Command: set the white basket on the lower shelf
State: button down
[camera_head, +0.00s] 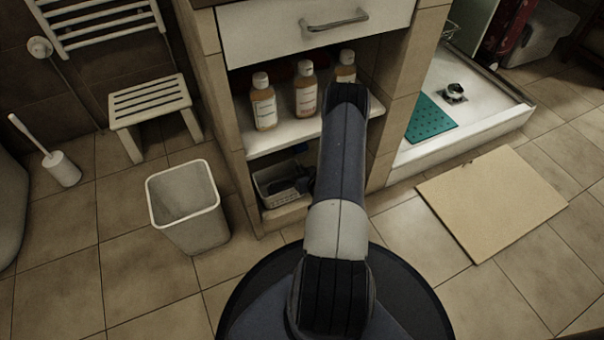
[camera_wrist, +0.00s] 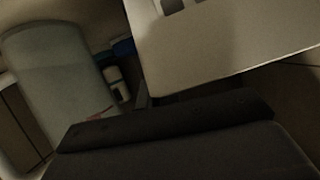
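The white basket (camera_head: 268,189) is at the lower shelf (camera_head: 288,211) of the tiled cabinet, in the opening left of my arm. Its slotted near wall shows. A dark shape lies at its right side, and I cannot tell whether it is my gripper or contents. My arm hides the right part of the opening and my gripper in the head view. In the wrist view, a dark part of my gripper (camera_wrist: 190,125) fills the bottom. A pale, slotted wall (camera_wrist: 225,45) above it looks like the basket, tilted in the picture. The fingertips' grip is hidden.
Several bottles (camera_head: 305,90) stand on the upper shelf (camera_head: 285,135), under a drawer (camera_head: 310,25). A waste bin (camera_head: 189,210) and slatted stool (camera_head: 150,100) are left. A tan mat (camera_head: 492,200) and shower tray (camera_head: 480,122) are right. Floor at the lower left is clear.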

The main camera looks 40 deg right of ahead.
jog(key=shift+f, duration=0.25)
jog(key=c, duration=2)
grip_release()
jog(key=shift+c, duration=0.2)
jog(key=o, duration=0.4)
jog(key=shift+s+r+p, duration=0.25)
jog(key=shift+r+p, duration=0.05)
jog(key=p+v, duration=0.4)
jog(key=v, duration=0.7)
jog(key=shift+s+p, duration=0.2)
jog(key=shift+p, duration=0.1)
